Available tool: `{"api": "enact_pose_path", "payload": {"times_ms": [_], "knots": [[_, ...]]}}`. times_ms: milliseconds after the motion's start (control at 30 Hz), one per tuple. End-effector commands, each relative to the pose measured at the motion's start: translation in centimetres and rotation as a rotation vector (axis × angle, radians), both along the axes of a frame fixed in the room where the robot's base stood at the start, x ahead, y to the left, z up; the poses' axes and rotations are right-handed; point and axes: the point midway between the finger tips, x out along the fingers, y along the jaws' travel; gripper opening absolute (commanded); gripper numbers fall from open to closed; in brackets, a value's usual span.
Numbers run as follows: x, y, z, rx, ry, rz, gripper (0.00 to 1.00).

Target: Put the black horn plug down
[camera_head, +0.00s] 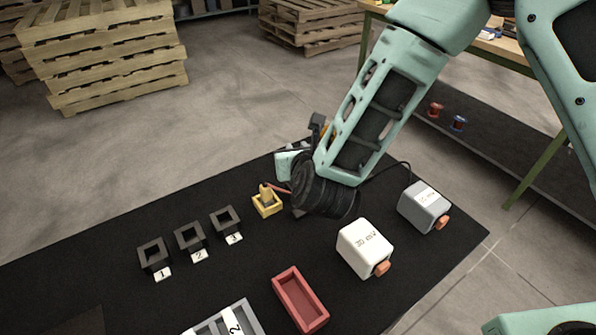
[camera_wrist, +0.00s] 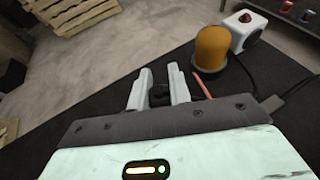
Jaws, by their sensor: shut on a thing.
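The black horn plug (camera_wrist: 159,96) shows in the wrist view as a small dark piece between the two pale fingers of my gripper (camera_wrist: 159,88). The gripper is shut on it. The dark mat lies behind the fingers, and I cannot tell how high the plug is above it. In the head view my arm and dark wrist hide the fingers and the plug. The wrist is over the back middle of the mat, right of a yellow holder (camera_head: 266,209) with a tan piece in it.
Dark square sockets marked 1 (camera_head: 153,254), 2 (camera_head: 190,238) and 3 (camera_head: 226,222) stand left. A red tray (camera_head: 309,311), white box (camera_head: 365,245) and grey box (camera_head: 425,205) stand front and right. An orange dome (camera_wrist: 212,46) is right of the fingers. The mat's left (camera_head: 70,250) is clear.

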Motion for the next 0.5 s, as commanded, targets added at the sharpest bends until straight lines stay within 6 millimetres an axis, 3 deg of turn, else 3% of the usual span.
{"api": "enact_pose_path", "payload": {"times_ms": [333, 500], "knots": [[0.0, 0.1, -4.2, -0.002, 0.001, 0.002, 0.0], [0.0, 0.1, -5.3, 0.0, -0.002, 0.002, 0.0]]}}
